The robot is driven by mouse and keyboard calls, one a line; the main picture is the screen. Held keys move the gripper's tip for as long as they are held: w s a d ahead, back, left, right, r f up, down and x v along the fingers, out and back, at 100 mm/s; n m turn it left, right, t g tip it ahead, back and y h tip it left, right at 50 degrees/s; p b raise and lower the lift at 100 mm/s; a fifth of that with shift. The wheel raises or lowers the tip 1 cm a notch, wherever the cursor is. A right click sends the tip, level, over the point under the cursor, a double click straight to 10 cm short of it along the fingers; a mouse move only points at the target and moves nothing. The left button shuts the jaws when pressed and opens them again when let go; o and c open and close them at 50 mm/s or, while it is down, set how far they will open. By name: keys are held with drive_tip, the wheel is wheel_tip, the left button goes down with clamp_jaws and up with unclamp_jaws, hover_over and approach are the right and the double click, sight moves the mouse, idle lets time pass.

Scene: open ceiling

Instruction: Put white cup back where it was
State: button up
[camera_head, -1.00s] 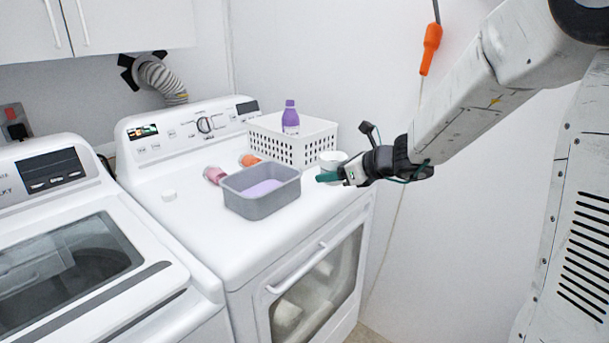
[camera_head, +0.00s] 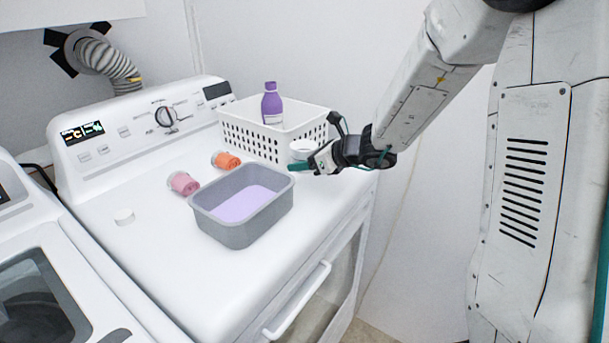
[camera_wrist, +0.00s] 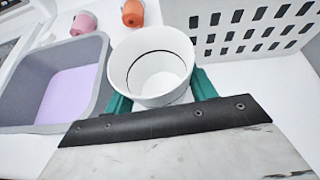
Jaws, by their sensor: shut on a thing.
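The white cup (camera_head: 301,150) is upright between the green fingers of my gripper (camera_head: 294,166) on the right part of the dryer top, right of the grey tub and in front of the white basket. In the wrist view the cup (camera_wrist: 150,62) looks empty, with a dark line around its inside. My gripper (camera_wrist: 160,98) is shut on its sides there. I cannot tell whether the cup's base touches the dryer top.
A grey tub (camera_head: 225,233) with lilac liquid stands left of the gripper. Pink (camera_head: 184,183) and orange (camera_head: 227,160) cups lie behind it. A white perforated basket (camera_head: 255,140) holding a purple bottle (camera_head: 272,104) stands behind. The dryer's front left top is clear.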

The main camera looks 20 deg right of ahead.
sight(305, 184)
drive_tip(key=shift+f, duration=2.2)
drive_tip(key=shift+f, duration=0.15)
drive_tip(key=o, duration=1)
drive_tip(key=shift+o, duration=0.2)
